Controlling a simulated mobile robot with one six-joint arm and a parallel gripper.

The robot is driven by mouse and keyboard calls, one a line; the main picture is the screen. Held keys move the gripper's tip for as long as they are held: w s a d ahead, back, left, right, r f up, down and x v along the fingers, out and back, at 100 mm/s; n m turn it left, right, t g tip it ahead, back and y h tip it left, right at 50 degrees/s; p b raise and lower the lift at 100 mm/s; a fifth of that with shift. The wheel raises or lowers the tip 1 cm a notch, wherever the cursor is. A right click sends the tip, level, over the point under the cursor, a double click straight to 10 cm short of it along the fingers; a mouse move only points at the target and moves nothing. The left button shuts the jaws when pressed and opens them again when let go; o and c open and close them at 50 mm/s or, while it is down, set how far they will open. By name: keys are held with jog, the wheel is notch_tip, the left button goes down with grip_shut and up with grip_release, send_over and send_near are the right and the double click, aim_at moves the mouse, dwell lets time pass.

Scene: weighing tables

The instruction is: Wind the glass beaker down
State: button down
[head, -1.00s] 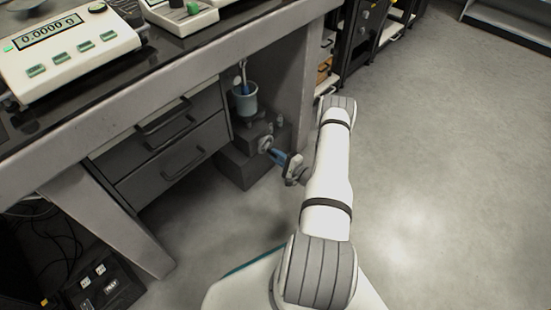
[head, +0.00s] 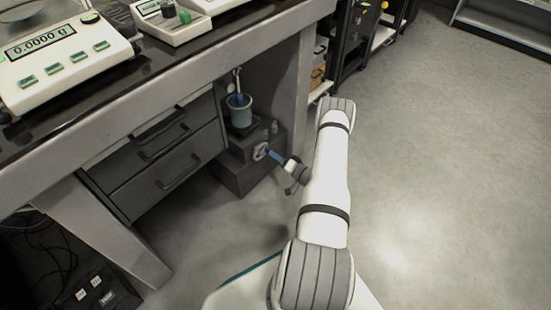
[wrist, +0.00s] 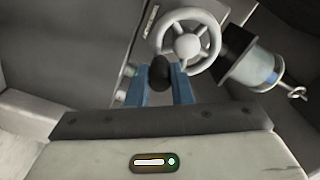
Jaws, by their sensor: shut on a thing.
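The glass beaker (head: 239,115) stands on a dark stand under the table, with a thin hanging piece reaching into its mouth. It also shows at the right in the wrist view (wrist: 250,72). A pale spoked handwheel (head: 260,151) is on the front of the stand; in the wrist view it is at top centre (wrist: 187,46). My gripper (wrist: 160,75) has its blue fingers shut on the dark crank knob (wrist: 160,70) at the wheel's lower left rim. In the head view my gripper (head: 275,156) reaches the wheel from the right.
A grey drawer unit (head: 165,150) is left of the stand. The table leg (head: 302,85) rises behind and right of it. A balance (head: 60,50) stands on the tabletop above. The floor at right is clear.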

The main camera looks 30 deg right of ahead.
jog(key=shift+r+n, duration=0.1)
jog(key=shift+n, duration=0.3)
jog(key=c, duration=1.3)
grip_release()
jog(key=shift+p+v, duration=1.25)
jog(key=shift+v, duration=2.65)
